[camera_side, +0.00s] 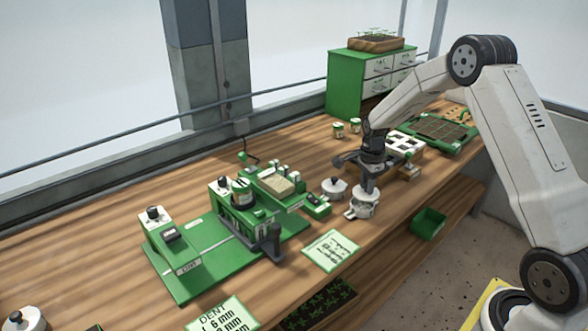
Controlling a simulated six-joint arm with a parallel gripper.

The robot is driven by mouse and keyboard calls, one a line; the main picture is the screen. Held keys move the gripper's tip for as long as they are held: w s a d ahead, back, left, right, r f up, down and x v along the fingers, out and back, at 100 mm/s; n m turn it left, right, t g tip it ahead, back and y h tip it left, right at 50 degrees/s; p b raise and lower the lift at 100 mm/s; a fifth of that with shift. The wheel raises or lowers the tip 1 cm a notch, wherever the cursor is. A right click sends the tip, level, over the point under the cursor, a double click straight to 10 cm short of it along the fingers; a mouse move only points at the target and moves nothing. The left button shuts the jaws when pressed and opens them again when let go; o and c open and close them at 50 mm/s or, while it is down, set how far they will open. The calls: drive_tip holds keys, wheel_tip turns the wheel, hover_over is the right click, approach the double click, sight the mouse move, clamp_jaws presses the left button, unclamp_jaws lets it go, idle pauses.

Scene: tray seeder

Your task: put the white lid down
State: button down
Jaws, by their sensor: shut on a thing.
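My gripper (368,186) points down over the bench, right of the middle of the picture. It is shut on the white lid (367,194), which is small and partly hidden by the fingers. A white pot (360,209) is directly below the lid. I cannot tell whether the lid touches the pot's rim or hangs just above it. Another white, round, dark-knobbed piece (333,189) stands on the bench just left of my gripper.
A green seeding machine (240,215) stands to the left, with a printed card (331,250) in front. A white-celled tray (405,145), two small tins (346,127) and a green planting tray (440,130) are behind and right. Bare wood lies between the pot and the front edge.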

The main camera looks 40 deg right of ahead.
sight(364, 191)
drive_tip(key=shift+w+d+f, duration=0.15)
drive_tip(key=shift+w+f, duration=0.2)
drive_tip(key=shift+f, duration=0.2)
drive_tip(key=shift+w+f, duration=0.1)
drive_tip(key=shift+f, duration=1.3)
drive_tip(key=shift+f, duration=0.15)
drive_tip(key=shift+c, duration=2.2)
unclamp_jaws()
drive_tip(key=shift+r, duration=3.9)
